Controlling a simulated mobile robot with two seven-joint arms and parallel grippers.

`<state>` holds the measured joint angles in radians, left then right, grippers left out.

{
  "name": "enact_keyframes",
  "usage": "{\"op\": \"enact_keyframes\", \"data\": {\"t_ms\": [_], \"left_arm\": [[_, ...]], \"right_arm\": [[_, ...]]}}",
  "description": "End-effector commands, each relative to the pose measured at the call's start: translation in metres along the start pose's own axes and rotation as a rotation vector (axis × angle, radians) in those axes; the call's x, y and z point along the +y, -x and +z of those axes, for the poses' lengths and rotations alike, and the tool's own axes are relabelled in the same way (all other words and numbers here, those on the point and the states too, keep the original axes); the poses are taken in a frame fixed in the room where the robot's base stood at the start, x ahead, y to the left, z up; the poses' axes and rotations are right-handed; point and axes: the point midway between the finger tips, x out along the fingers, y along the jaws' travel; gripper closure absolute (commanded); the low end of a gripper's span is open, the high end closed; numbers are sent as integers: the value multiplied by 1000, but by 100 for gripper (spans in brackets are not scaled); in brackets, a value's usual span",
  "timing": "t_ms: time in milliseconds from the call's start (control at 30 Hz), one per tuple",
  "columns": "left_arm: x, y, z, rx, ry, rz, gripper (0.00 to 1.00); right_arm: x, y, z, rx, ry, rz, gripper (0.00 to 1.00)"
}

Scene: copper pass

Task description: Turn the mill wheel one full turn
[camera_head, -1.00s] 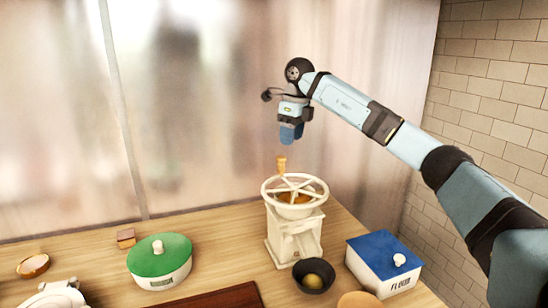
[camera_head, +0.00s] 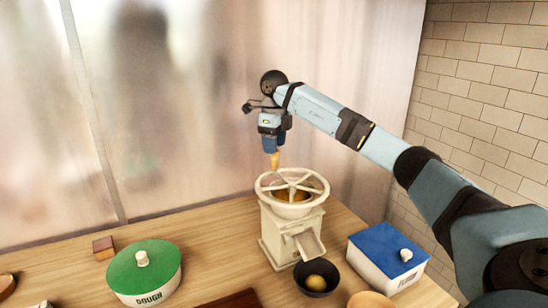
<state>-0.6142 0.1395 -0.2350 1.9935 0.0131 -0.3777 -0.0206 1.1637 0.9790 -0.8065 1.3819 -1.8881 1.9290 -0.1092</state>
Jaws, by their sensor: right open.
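The cream mill (camera_head: 290,238) stands upright on the wooden counter. Its spoked wheel (camera_head: 318,193) lies flat on top, with an orange-brown handle (camera_head: 275,161) sticking up from the far left part of the rim. My right gripper (camera_head: 271,150) points down right at the top of this handle, with its blue fingers open. I cannot tell whether the handle's top is between the fingers or just below them. The mill's chute slopes down at the front. My left gripper is not in view.
A dark bowl (camera_head: 316,279) with a yellowish round thing stands under the chute. A blue-lidded flour box (camera_head: 385,253) is at right, a green-lidded dough pot (camera_head: 146,272) at left. A small wooden block (camera_head: 103,248) lies behind the pot. A brick wall (camera_head: 490,100) bounds the right.

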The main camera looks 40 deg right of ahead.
Motion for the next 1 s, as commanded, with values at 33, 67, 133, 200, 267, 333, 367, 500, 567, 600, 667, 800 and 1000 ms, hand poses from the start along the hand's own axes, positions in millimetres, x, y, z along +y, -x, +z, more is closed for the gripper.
{"op": "enact_keyframes", "data": {"t_ms": [33,67,133,200,267,333,367,500,567,600,667,800,1000], "left_arm": [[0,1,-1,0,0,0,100],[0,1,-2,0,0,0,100],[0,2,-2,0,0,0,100],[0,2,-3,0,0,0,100],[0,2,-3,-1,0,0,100],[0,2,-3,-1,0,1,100],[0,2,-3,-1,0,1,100],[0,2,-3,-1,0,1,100],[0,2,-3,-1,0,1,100],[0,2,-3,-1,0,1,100],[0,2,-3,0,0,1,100],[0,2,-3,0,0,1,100],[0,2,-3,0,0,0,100]], "right_arm": [[0,-10,-1,3,0,1,47],[0,-15,0,2,0,1,47],[0,-25,0,2,0,2,47],[0,-32,0,0,0,1,47],[0,-38,0,1,0,1,47],[0,-42,0,0,1,1,47],[0,-43,0,0,0,1,47],[0,-44,0,-2,1,0,47],[0,-44,0,-2,1,0,47],[0,-44,0,-2,1,0,47],[0,-44,0,-1,1,0,50],[0,-44,0,-1,1,0,82],[0,-44,0,-1,0,0,100]]}}
